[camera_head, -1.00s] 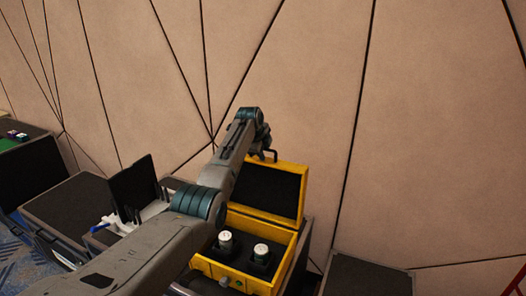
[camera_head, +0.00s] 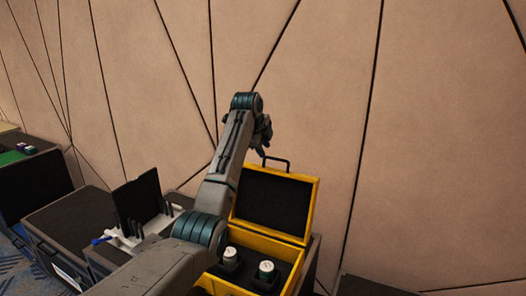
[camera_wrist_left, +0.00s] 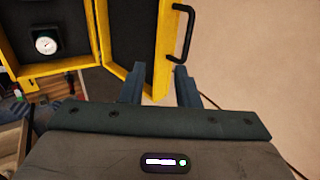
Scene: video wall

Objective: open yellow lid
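The yellow lid (camera_head: 313,211) of a yellow case (camera_head: 292,243) stands open and upright at the back of the case, with its dark lining facing forward. It also shows in the left wrist view (camera_wrist_left: 113,58). Its black handle (camera_head: 276,160) sticks up from the lid's top edge and appears in the left wrist view (camera_wrist_left: 184,35). My left gripper (camera_wrist_left: 158,75) is open and empty, its fingers near the lid's edge and apart from the handle. In the head view, the left gripper (camera_head: 262,142) is partly hidden behind its wrist. My right gripper is not in view.
Two white-topped round items (camera_head: 266,268) sit in dark foam inside the case. A white holder with a black panel (camera_head: 139,203) stands left of it. Dark cases (camera_head: 70,215) lie further left. A panelled beige wall (camera_head: 430,130) rises behind.

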